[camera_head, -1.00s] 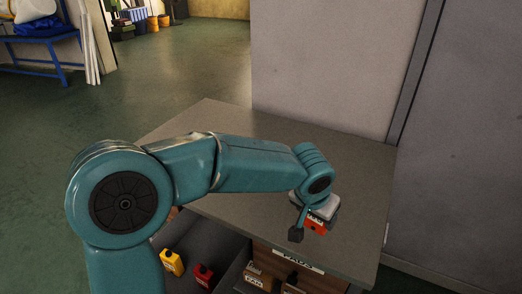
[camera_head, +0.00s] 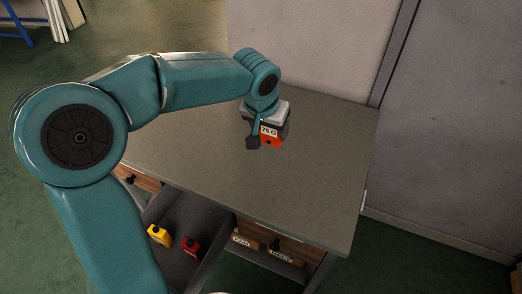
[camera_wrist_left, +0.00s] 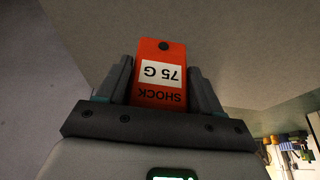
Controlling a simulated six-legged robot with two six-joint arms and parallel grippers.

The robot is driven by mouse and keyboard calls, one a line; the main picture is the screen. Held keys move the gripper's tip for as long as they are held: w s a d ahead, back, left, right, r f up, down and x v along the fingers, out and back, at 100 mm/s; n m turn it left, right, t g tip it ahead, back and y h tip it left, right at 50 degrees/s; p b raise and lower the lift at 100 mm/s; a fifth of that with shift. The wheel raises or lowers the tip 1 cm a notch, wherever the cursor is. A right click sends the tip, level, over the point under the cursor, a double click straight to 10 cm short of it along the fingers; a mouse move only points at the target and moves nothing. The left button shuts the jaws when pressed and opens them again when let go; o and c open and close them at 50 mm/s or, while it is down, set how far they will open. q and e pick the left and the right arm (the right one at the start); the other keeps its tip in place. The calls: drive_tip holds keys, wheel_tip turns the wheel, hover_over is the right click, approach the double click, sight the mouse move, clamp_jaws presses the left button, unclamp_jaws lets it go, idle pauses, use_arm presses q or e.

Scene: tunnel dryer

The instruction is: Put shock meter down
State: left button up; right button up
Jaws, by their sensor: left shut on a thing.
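The shock meter is an orange-red block (camera_head: 271,138) with a white "75 G" label in the head view. My left gripper (camera_head: 262,139) is shut on it above the grey table top (camera_head: 320,165), toward the table's back. In the left wrist view the shock meter (camera_wrist_left: 160,62) sits between the two grey fingers, with "SHOCK 75 G" upside down. I cannot tell whether its underside touches the table. My right gripper is not in view.
An open drawer (camera_head: 213,267) under the table's front holds a yellow item (camera_head: 159,236) and a red item (camera_head: 191,247). Labelled boxes (camera_head: 284,256) lie to its right. A grey wall (camera_head: 310,40) stands behind the table. The table's front and right are clear.

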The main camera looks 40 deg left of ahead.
use_arm(q)
wheel_tip(320, 180, down, 14)
drive_tip(key=shift+f+b, duration=0.15)
drive_tip(key=shift+b, duration=0.7)
drive_tip(key=shift+s, duration=0.1)
drive_tip(key=shift+f, duration=0.1)
drive_tip(key=o, duration=1.1)
